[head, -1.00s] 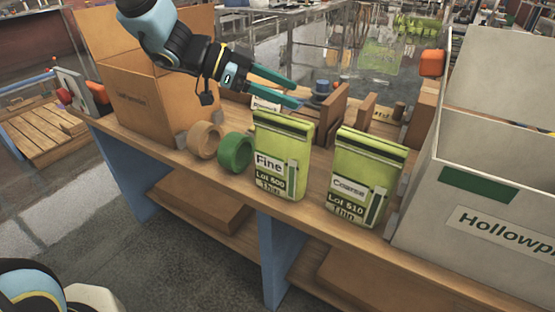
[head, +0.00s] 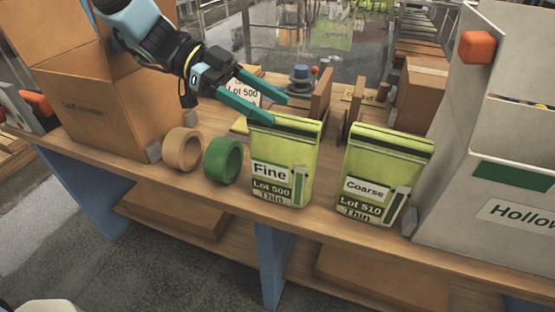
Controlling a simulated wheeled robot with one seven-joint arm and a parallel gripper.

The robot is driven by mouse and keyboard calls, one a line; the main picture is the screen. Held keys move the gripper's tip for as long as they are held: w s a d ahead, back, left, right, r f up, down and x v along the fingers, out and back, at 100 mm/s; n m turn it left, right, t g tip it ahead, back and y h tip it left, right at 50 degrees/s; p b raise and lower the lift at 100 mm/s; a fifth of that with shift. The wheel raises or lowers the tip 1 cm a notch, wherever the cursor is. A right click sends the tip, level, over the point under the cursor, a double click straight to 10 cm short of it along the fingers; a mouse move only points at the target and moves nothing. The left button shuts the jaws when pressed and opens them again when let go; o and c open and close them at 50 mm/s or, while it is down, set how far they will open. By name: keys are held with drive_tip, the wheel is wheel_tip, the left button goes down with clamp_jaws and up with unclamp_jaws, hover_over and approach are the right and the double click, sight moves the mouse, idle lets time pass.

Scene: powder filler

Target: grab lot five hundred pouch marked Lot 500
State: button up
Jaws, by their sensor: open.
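A yellow-green pouch (head: 280,165) with a dark top band stands upright near the bench's front edge; its labels read "Fine", "Lot 500" and "Thin". A similar pouch (head: 382,178) marked "Coarse", "Lot 510" and "Thin" stands to its right, with a gap between them. My gripper (head: 272,108) is open and empty, its two teal fingers reaching in from the upper left. The fingertips are at the top left of the Lot 500 pouch in the picture; I cannot tell whether they touch it. A white sign (head: 243,92) reading "Lot 500" is partly hidden behind the fingers.
A green tape roll (head: 223,160) and a tan roll (head: 183,149) stand just left of the Lot 500 pouch. An open cardboard box (head: 95,110) is at the left, a large grey bin (head: 500,175) at the right. Wooden dividers (head: 321,93) stand behind the pouches.

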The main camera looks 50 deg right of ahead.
sight(305, 122)
drive_tip(key=x, duration=0.1)
drive_tip(key=p+x, duration=0.1)
drive_tip(key=x, duration=0.2)
drive_tip(key=shift+s+d+r, duration=0.25)
drive_tip(key=shift+s, duration=0.05)
drive_tip(key=shift+s+d+f, duration=0.15)
drive_tip(key=shift+s+f, duration=0.2)
drive_tip(key=shift+s, duration=0.1)
clamp_jaws()
idle(0.8)
